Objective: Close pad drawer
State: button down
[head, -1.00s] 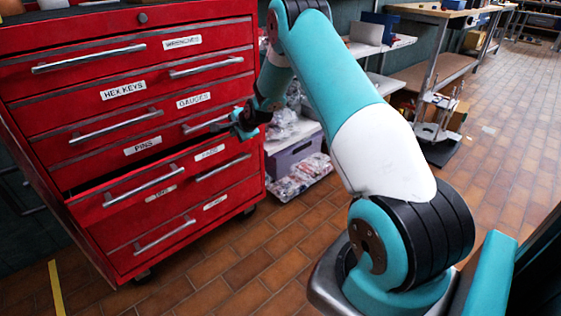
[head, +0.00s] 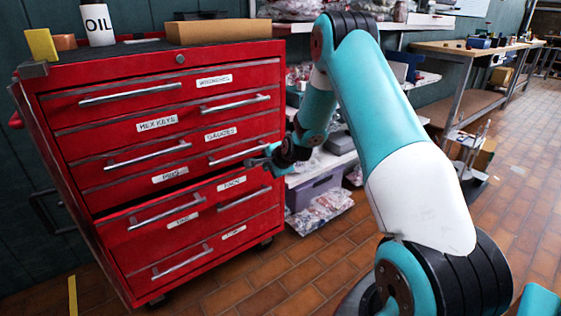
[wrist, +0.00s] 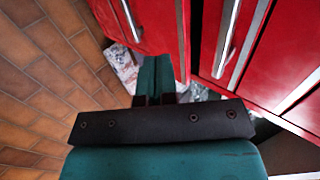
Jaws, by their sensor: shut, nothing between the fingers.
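The red tool chest (head: 75,140) stands at the left in the head view, with several labelled drawers. One lower drawer (head: 150,225) stands out a little, with a dark gap above its front. It has a bar handle (head: 168,212) and a small label that I cannot read. My gripper (head: 256,163) is shut and empty in front of the chest's right side, near the handle (head: 238,153) below the GAUGES label. I cannot tell whether it touches. In the wrist view, the shut fingers (wrist: 155,68) point between red drawer fronts (wrist: 150,25) with bar handles.
A bottle marked OIL (head: 98,22) and a cardboard box (head: 218,31) sit on the chest. Shelves with a purple bin (head: 315,190) and bagged items (head: 320,212) stand right of the chest. A workbench (head: 450,50) is farther back. The tiled floor in front is clear.

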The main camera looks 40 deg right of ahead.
jog(key=v, duration=0.4)
jog(key=shift+s+r+p, duration=0.2)
jog(key=shift+r+p, duration=0.05)
jog(key=shift+p, duration=0.1)
jog(key=c, duration=1.6)
grip_release()
jog(key=shift+s+r, duration=0.15)
jog(key=shift+s, duration=0.1)
jog(key=o, duration=0.5)
jog(key=shift+s, duration=0.1)
jog(key=n+t+y+b, duration=0.4)
jog(key=t+y+b, duration=0.3)
jog(key=b, duration=2.4)
send_near(171, 214)
jog(key=shift+t+h, duration=0.4)
jog(key=p+x, duration=0.3)
jog(key=p, duration=0.3)
jog(key=p+x, duration=0.4)
jog(key=p, duration=0.2)
jog(key=p+x, duration=0.3)
jog(key=p, duration=0.3)
jog(key=shift+a+p, duration=0.4)
jog(key=shift+w+f, duration=0.2)
jog(key=shift+w, duration=0.1)
